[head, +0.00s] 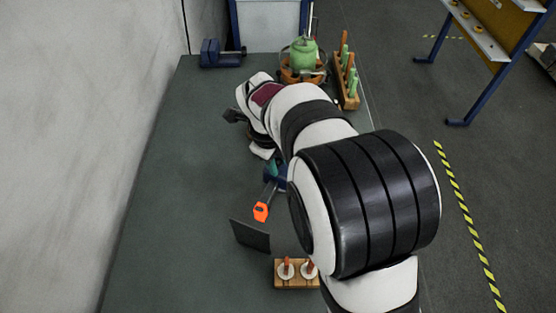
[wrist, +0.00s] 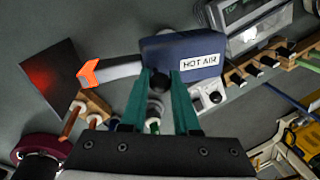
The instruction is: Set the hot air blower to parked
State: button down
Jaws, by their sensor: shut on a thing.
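The hot air blower has a blue body (wrist: 200,50) with a HOT AIR label, a grey barrel and an orange nozzle tip (wrist: 88,74). In the wrist view the nozzle points left at a dark upright plate (wrist: 50,78) with a red glow on it. In the head view the orange tip (head: 261,212) points at the plate (head: 250,236), and my arm hides part of the blower. My gripper (wrist: 162,76) has its teal fingers at the blower's body, shut on it around a dark round part. How deep the grip sits is unclear.
A wooden block (head: 297,284) with two white discs and pegs stands near the plate. A green pot (head: 304,52), a wooden tool rack (head: 350,96) and a blue vise (head: 220,54) stand at the far end. The bench (head: 170,190) is clear to the left.

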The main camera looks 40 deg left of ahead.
jog(key=c, duration=0.7)
grip_release()
jog(key=shift+o, duration=0.2)
jog(key=s+r, duration=0.3)
jog(key=r, duration=1.2)
jog(key=shift+d+r, duration=0.25)
